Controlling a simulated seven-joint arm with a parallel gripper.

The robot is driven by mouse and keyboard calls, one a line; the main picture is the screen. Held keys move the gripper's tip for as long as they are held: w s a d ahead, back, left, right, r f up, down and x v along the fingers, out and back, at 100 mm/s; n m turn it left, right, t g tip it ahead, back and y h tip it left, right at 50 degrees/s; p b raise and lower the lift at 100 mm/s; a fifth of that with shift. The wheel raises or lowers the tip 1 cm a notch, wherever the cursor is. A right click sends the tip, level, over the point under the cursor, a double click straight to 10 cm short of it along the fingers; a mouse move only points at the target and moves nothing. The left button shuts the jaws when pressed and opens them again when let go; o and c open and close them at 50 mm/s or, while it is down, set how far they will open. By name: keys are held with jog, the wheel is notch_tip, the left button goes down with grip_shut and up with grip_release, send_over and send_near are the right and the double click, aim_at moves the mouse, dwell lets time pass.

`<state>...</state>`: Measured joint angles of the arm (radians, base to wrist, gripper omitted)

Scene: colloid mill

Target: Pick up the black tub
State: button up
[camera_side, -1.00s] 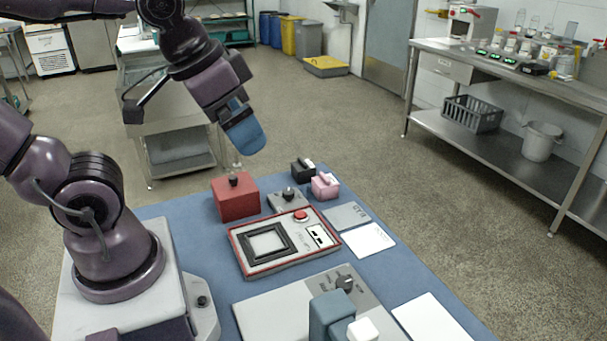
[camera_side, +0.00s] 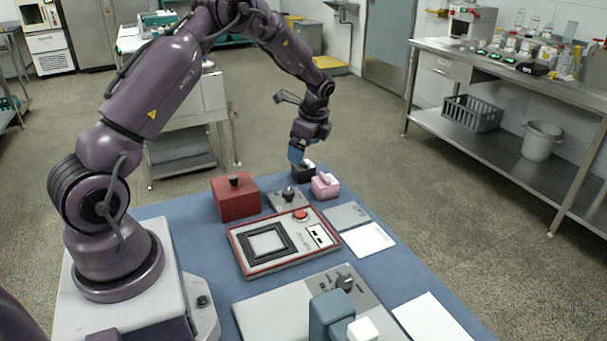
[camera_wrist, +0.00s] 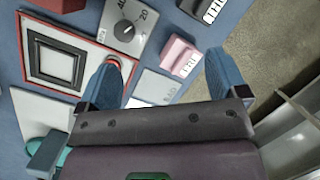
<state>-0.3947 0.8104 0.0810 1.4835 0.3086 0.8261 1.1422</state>
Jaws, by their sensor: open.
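The black tub (camera_side: 301,174) stands at the far end of the blue mat, with a white part on its top. In the wrist view the black tub (camera_wrist: 193,7) shows at the top edge, partly cut off, with a marked white label. My gripper (camera_side: 297,155) is just above the black tub in the side view, its blue fingers pointing down. In the wrist view my gripper (camera_wrist: 163,57) is open, its fingers wide apart with nothing held. The black tub lies ahead of the fingertips there, not between them.
A pink tub (camera_side: 325,187) stands close beside the black tub. A grey dial box (camera_side: 287,201), a red box (camera_side: 236,201) and a red-rimmed panel (camera_side: 283,242) are nearby. Flat grey and white plates (camera_side: 367,240) lie to the right. The floor beyond the mat is clear.

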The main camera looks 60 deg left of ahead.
aim_at(304, 162)
jog(key=w+a+m+t+y, duration=0.1)
jog(key=w+a+m, duration=0.3)
jog(key=m, duration=0.4)
jog(key=x, duration=1.2)
jog(key=shift+s+a+f, duration=0.15)
jog(key=shift+s+f, duration=0.05)
jog(key=c, duration=1)
